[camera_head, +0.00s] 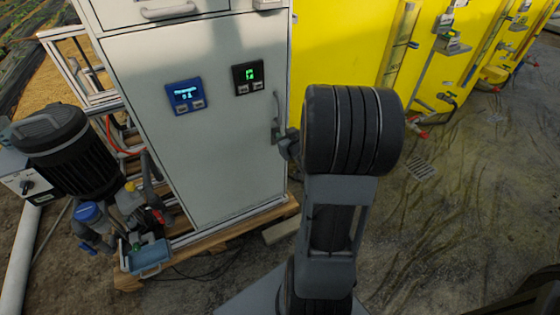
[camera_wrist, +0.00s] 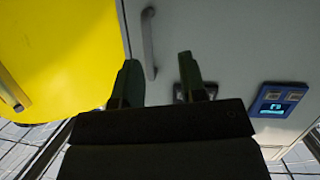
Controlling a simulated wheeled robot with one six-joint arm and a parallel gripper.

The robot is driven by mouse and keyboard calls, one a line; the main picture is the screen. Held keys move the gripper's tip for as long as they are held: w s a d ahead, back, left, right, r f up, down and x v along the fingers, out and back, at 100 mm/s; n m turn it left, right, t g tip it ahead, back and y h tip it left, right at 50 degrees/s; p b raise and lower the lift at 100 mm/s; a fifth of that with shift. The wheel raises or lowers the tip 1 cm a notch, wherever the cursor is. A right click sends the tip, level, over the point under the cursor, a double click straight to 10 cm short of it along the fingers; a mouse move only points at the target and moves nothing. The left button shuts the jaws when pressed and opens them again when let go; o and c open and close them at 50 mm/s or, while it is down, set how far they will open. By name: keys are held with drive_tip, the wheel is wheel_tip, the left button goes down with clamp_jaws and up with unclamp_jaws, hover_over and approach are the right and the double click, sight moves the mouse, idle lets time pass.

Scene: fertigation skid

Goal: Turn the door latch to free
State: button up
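The door latch is a grey upright lever (camera_head: 276,112) at the right edge of the pale cabinet door (camera_head: 205,150). It also shows in the wrist view as a grey bar (camera_wrist: 149,42), which looks turned upside down there. My gripper (camera_wrist: 159,62) is open, its two dark fingers spread apart. The lever shows in the gap between the fingers, nearer the left finger, and reaches past the fingertips. I cannot tell whether a finger touches it. In the head view my wrist hides most of the gripper, just right of and below the lever.
A blue display (camera_head: 185,95) and a black display (camera_head: 248,77) sit on the door. Yellow tanks (camera_head: 340,45) stand to the right. A dark motor (camera_head: 65,150) and pipework stand left. The cabinet is on a wooden pallet (camera_head: 205,240).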

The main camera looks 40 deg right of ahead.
drive_tip(key=s+d+f+t+y+b, duration=0.1)
drive_tip(key=d+f+t+b, duration=0.1)
drive_tip(key=f+b, duration=0.3)
drive_tip(key=s+d+f+t+b, duration=0.1)
drive_tip(key=s+f+t+b, duration=0.15)
drive_tip(key=f, duration=0.45)
drive_tip(key=shift+g, duration=0.45)
drive_tip(key=w+b, duration=0.1)
drive_tip(key=w, duration=0.3)
drive_tip(key=w+d+b, duration=0.1)
drive_tip(key=w, duration=0.4)
drive_tip(key=w+b, duration=0.1)
drive_tip(key=w, duration=0.4)
drive_tip(key=shift+d+r, duration=0.15)
drive_tip(key=shift+d, duration=0.25)
drive_tip(key=shift+c, duration=0.2)
drive_tip(key=c, duration=0.6)
drive_tip(key=shift+c, duration=0.2)
